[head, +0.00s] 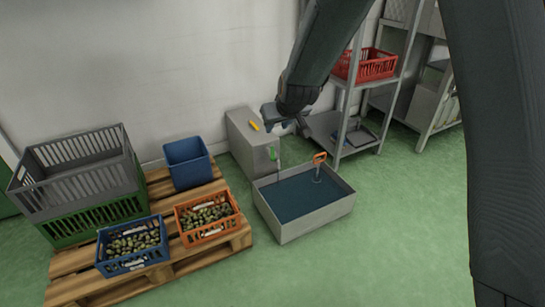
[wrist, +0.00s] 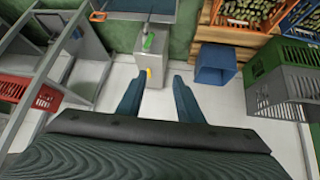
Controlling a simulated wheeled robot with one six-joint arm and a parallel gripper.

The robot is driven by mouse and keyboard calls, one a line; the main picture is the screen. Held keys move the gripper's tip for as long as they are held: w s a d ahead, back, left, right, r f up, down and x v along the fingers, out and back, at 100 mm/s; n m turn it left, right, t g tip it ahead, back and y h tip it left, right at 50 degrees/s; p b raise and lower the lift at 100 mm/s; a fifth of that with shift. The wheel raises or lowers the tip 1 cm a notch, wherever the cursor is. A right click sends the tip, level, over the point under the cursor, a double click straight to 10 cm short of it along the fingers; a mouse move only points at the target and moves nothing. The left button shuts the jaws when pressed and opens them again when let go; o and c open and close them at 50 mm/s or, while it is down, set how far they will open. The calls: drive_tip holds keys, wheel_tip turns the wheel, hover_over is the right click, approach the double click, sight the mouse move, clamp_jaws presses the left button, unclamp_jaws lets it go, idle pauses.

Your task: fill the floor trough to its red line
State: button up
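The grey floor trough (head: 318,217) holds dark blue water; a wide band of inner wall shows above it. I cannot make out a red line. Its edge shows at the top of the wrist view (wrist: 135,17). A grey box (head: 240,135) stands behind it against the wall, with a yellow lever (head: 254,126) on top and a green part (head: 272,153) on its trough side. The lever also shows in the wrist view (wrist: 149,74). My gripper (head: 286,126) is open and empty above and beside the box; its fingers (wrist: 158,83) frame the lever, apart from it.
A pallet (head: 175,262) at left carries olive crates, a blue bin (head: 187,163) and stacked grey and green crates. Metal shelves with a red basket (head: 372,64) stand at right. Green floor in front is clear.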

drive_tip(key=w+a+f+t+b, duration=0.2)
drive_tip(key=w+f, duration=0.5)
drive_tip(key=w+a+f+t+b, duration=0.2)
drive_tip(key=w+f, duration=0.5)
drive_tip(key=n+t+h+b, duration=0.1)
drive_tip(key=n+t+b, duration=0.1)
drive_tip(key=t+b, duration=0.3)
approach(273, 152)
drive_tip(key=shift+w+a+f+t+p, duration=0.15)
drive_tip(key=shift+w+a+t+p, duration=0.1)
drive_tip(key=shift+w, duration=0.15)
drive_tip(key=shift+w+a+f+t+p, duration=0.1)
drive_tip(key=shift+w+f+t+p, duration=0.1)
drive_tip(key=shift+w, duration=0.2)
drive_tip(key=shift+f, duration=0.1)
drive_tip(key=shift+w+d+f, duration=0.15)
drive_tip(key=shift+w+d, duration=0.2)
drive_tip(key=w+b, duration=0.1)
drive_tip(key=w, duration=0.1)
drive_tip(key=w+b, duration=0.1)
drive_tip(key=w, duration=0.2)
drive_tip(key=w+a+b, duration=0.1)
drive_tip(key=w, duration=0.1)
drive_tip(key=shift+w+f, duration=0.35)
drive_tip(key=shift+w+a+r+b, duration=0.1)
drive_tip(key=shift+w+b, duration=0.25)
drive_tip(key=shift+w, duration=0.2)
